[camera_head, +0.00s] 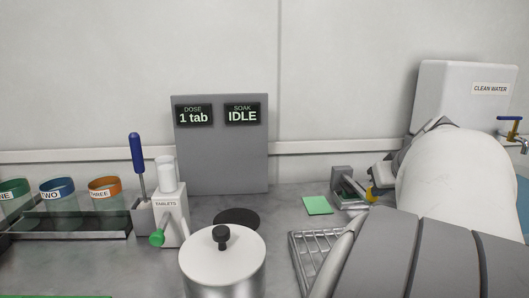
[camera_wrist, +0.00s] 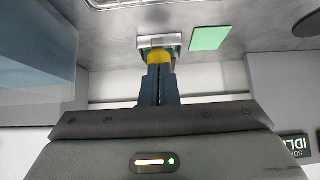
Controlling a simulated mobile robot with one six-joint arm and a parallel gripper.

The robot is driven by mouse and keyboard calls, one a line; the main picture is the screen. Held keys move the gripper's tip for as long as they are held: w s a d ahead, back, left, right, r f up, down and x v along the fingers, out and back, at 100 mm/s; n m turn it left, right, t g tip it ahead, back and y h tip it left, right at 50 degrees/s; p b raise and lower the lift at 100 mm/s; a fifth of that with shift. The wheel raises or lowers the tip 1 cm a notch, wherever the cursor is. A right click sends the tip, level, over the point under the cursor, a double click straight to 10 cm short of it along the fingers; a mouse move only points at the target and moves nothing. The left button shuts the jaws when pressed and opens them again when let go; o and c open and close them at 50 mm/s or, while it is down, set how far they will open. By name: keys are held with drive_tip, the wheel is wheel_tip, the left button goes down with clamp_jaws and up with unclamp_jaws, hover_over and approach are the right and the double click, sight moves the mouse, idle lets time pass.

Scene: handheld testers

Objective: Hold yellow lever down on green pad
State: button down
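A small grey metal fixture (camera_head: 343,180) stands on the counter left of my arm; it also shows in the wrist view (camera_wrist: 146,42). The yellow lever (camera_head: 371,195) is a small patch beside it, partly hidden by my arm; in the wrist view its rounded yellow end (camera_wrist: 159,57) sits right at my fingertips. My gripper (camera_wrist: 159,70) has its dark fingers together, with only a thin line between them. They seem to touch the lever end, but contact is not clear. A flat green square pad (camera_head: 317,205) lies on the counter next to the fixture, also in the wrist view (camera_wrist: 210,38).
A wire rack (camera_head: 302,245) lies in front of the pad, near my arm. A lidded pot (camera_head: 222,255), a tablet dispenser (camera_head: 165,205) and labelled cups stand to the left. A grey panel (camera_head: 221,155) reads "1 tab" and "IDLE". A clean-water tank (camera_head: 455,90) hangs at right.

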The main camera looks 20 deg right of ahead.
drive_tip(key=s+a+r+p, duration=0.2)
drive_tip(key=s+r, duration=0.3)
drive_tip(key=s, duration=0.4)
drive_tip(key=shift+s+a+r+p, duration=0.3)
drive_tip(key=shift+a+p, duration=0.05)
